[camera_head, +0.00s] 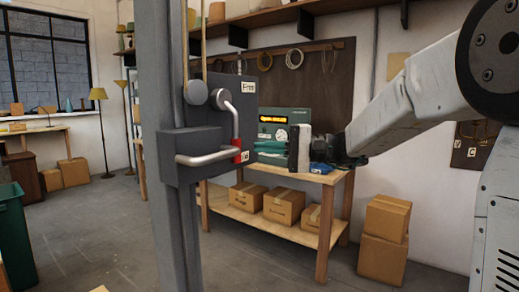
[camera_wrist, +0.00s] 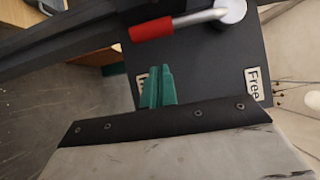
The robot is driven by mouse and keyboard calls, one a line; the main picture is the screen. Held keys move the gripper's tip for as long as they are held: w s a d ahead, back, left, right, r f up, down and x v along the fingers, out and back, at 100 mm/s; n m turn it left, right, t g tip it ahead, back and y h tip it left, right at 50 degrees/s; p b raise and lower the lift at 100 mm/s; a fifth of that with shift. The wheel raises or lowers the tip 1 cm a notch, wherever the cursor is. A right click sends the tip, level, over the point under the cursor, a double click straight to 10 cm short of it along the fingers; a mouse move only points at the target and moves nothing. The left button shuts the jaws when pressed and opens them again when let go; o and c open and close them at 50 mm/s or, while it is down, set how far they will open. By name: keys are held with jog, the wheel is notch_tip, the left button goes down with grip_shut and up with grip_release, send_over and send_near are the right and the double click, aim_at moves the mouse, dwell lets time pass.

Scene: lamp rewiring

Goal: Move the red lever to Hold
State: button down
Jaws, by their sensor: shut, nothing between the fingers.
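The red lever's grip (camera_head: 237,150) hangs at the lower end of a bent metal arm below a round pivot on a dark panel (camera_head: 216,84). In the wrist view the red grip (camera_wrist: 151,29) lies beyond my fingertips, with a gap between them. My gripper (camera_head: 257,148) has teal fingers, shut and empty, to the right of the grip; the fingertips (camera_wrist: 161,70) also show in the wrist view. A "Free" label (camera_head: 249,87) is at the panel's upper right. A lower label (camera_wrist: 141,80) is partly hidden by my fingers and unreadable, close beside the grip's level.
A metal bar (camera_head: 205,159) juts from the dark box on a grey post (camera_head: 160,230). Behind is a wooden workbench (camera_head: 325,176) with a green device (camera_head: 280,124) and cardboard boxes (camera_head: 283,205) below. Open floor lies in front of the bench.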

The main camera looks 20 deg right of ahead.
jog(key=v, duration=1)
jog(key=shift+d, duration=0.2)
jog(key=s+a+f+m+g+h, duration=0.2)
jog(key=s+a+f+g+h, duration=0.2)
jog(key=s+f+h, duration=0.55)
jog(key=s+f+n+h, duration=0.3)
jog(key=s+f+h, duration=0.1)
jog(key=s, duration=0.6)
jog(key=s+f+n+h, duration=0.3)
jog(key=s+f, duration=0.2)
jog(key=s, duration=0.5)
jog(key=shift+f+g+h, duration=0.2)
jog(key=shift+g+h, duration=0.1)
jog(key=shift+h, duration=0.05)
